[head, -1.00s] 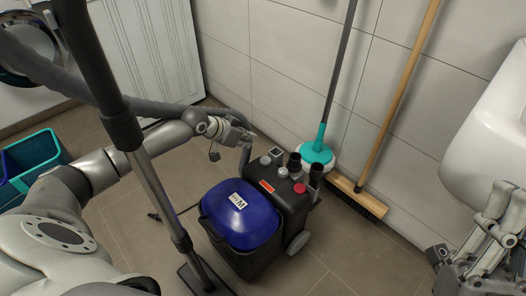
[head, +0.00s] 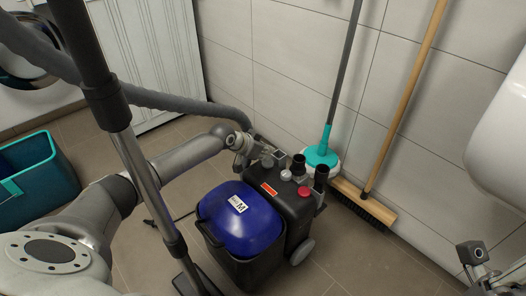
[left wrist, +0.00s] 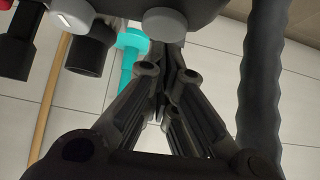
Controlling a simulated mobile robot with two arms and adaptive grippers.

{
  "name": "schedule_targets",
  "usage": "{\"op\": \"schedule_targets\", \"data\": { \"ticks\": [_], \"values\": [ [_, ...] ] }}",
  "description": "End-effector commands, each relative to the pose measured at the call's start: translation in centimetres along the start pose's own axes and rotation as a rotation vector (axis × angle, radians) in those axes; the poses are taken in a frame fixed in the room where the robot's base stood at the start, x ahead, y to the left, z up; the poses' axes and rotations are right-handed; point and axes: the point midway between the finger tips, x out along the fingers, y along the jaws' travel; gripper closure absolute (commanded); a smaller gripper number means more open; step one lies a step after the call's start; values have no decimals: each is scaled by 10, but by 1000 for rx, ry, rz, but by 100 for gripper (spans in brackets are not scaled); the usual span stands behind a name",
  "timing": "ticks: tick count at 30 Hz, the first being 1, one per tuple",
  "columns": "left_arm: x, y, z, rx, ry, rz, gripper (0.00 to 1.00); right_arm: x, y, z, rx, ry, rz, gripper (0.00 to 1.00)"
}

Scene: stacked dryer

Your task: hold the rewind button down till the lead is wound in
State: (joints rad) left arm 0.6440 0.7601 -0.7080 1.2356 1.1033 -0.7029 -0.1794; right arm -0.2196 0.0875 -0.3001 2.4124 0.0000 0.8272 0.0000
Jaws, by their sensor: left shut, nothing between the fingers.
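The vacuum cleaner (head: 290,205) stands on the floor with a blue lid (head: 240,218) and a black rear body. On its top are a white knob (head: 286,175), a red knob (head: 304,191) and a grey round button, which shows in the left wrist view (left wrist: 165,22). I cannot read which one is the rewind button. My left gripper (head: 264,153) is shut and empty at the grey button; contact cannot be told. Its fingers (left wrist: 165,72) come together just below that button in the left wrist view. A thin dark lead (head: 182,216) lies on the floor. My right gripper (head: 478,262) is partly in view.
A grey hose (head: 190,108) arches behind my left arm, and a metal wand (head: 145,175) stands in front of it. A teal mop (head: 322,152) and a wooden broom (head: 365,200) lean on the wall. A teal bucket (head: 45,185) is at left.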

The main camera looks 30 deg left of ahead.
Motion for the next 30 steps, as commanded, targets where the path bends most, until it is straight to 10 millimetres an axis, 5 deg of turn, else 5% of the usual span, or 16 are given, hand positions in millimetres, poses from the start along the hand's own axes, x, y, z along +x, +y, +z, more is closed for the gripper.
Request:
{"op": "schedule_targets", "data": {
  "ticks": [30],
  "values": [
    [22,1,25,0,-9,2,100,4,-1,1,-3,22,-11,100]
  ]
}}
